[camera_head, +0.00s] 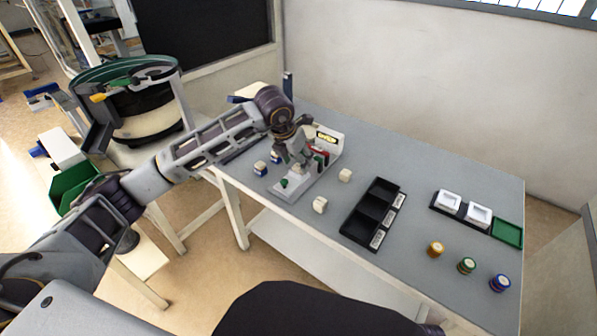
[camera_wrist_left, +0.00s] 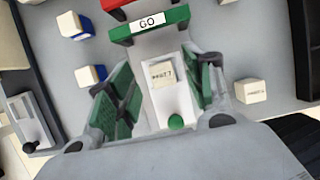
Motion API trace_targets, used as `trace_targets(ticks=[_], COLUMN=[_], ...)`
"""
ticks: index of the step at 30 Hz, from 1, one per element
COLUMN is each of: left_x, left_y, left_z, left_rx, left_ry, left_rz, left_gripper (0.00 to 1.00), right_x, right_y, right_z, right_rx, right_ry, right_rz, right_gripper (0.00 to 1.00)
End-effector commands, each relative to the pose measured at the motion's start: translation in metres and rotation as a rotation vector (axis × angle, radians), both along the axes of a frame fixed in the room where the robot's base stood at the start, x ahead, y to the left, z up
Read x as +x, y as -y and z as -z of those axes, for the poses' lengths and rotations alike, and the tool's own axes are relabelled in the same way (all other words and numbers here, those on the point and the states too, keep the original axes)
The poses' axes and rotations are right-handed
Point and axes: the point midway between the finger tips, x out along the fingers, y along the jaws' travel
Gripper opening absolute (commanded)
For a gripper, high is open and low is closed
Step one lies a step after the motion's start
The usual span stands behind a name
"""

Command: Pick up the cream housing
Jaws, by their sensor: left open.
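A cream housing (camera_wrist_left: 161,74) with printed lettering sits on the pale base of a gauge fixture (camera_wrist_left: 172,104); in the head view the fixture base (camera_head: 288,192) stands near the table's left end. My left gripper (camera_wrist_left: 160,88) is open above it, its green-padded fingers on either side of the housing. I cannot tell whether they touch it. In the head view my left gripper (camera_head: 301,160) points down over the fixture and mostly hides the housing. Other cream blocks (camera_head: 345,175) (camera_head: 320,205) lie on the table to the right; one shows in the wrist view (camera_wrist_left: 250,91). My right gripper is not in view.
A green GO bar (camera_wrist_left: 148,24) and a green knob (camera_wrist_left: 175,122) flank the housing. Blue-and-cream blocks (camera_head: 260,168) lie left of the fixture. A black compartment tray (camera_head: 361,228), white parts (camera_head: 448,201) and coloured round stacks (camera_head: 467,265) stand rightward. A bowl feeder (camera_head: 140,105) is left.

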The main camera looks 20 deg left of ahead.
Motion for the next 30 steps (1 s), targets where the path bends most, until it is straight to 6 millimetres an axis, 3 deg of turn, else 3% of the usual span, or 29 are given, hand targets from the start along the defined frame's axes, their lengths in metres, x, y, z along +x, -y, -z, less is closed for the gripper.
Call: trace_targets(ticks=[7,22,30], left_x=[0.008,0.009,0.009], left_y=[0.003,0.003,0.003], left_z=[0.022,0.023,0.023], left_rx=[-0.001,0.0,0.0], left_ry=[0.0,0.0,0.0], left_rz=[0.001,0.001,0.001], left_gripper=[0.52,0.52,0.2], right_x=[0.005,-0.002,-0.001], right_y=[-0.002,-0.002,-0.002], right_z=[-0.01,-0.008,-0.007], right_rx=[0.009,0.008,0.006], right_ry=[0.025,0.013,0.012], right_rz=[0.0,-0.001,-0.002], right_gripper=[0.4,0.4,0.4])
